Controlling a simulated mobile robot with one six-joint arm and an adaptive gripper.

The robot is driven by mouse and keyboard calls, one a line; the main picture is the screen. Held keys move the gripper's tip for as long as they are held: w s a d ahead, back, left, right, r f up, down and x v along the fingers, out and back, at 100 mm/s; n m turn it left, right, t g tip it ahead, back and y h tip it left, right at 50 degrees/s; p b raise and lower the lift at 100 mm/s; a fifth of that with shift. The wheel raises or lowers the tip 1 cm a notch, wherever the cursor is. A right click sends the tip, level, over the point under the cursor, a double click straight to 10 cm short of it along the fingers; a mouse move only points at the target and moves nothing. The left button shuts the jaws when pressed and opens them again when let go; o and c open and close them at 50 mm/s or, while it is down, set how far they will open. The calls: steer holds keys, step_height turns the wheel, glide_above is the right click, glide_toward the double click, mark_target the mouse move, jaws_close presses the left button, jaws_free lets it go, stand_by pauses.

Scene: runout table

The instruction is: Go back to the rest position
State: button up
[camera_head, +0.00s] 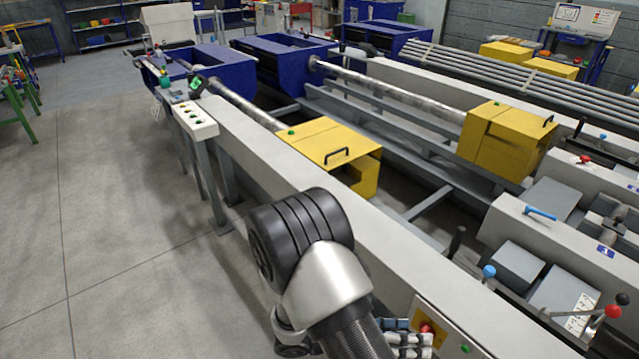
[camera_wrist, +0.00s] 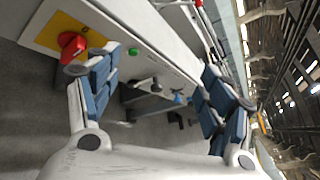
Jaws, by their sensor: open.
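My gripper shows in the wrist view (camera_wrist: 160,95), with its two blue-padded fingers spread wide and nothing between them. In the head view my gripper (camera_head: 408,342) is at the bottom edge, partly cut off and partly behind my arm. It is beside the red knob (camera_head: 427,330) on its yellow plate. In the wrist view the red knob (camera_wrist: 72,45) lies to the left of the left finger, apart from it as far as I can tell. A green button (camera_wrist: 134,51) shows beyond the fingers.
A long grey machine rail (camera_head: 245,150) runs beside my arm. Yellow guards (camera_head: 325,145) and a second yellow housing (camera_head: 505,140) stand over the machines. A control box (camera_head: 194,118) stands on the rail's left side. The grey floor (camera_head: 100,220) at left is clear.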

steer(key=s+a+r+m+t+y, duration=0.1)
steer(key=s+r+m+y, duration=0.3)
steer(key=r+m, duration=0.4)
steer(key=s+a+r+m+t+y, duration=0.1)
steer(key=s+a+r+m+y, duration=0.1)
steer(key=s+r+m+y, duration=0.2)
steer(key=s+a+r+m+t+y, duration=0.1)
steer(key=s+a+r+m+y, duration=0.1)
steer(key=s+r+m+y, duration=0.2)
steer(key=shift+s+r+m+t+y, duration=0.35)
steer(key=shift+r+m+y, duration=1.35)
steer(key=shift+r+m, duration=3.25)
step_height(320, 180, down, 2)
steer(key=shift+w+m, duration=0.1)
steer(key=shift+m, duration=0.85)
steer(key=shift+c, duration=0.4)
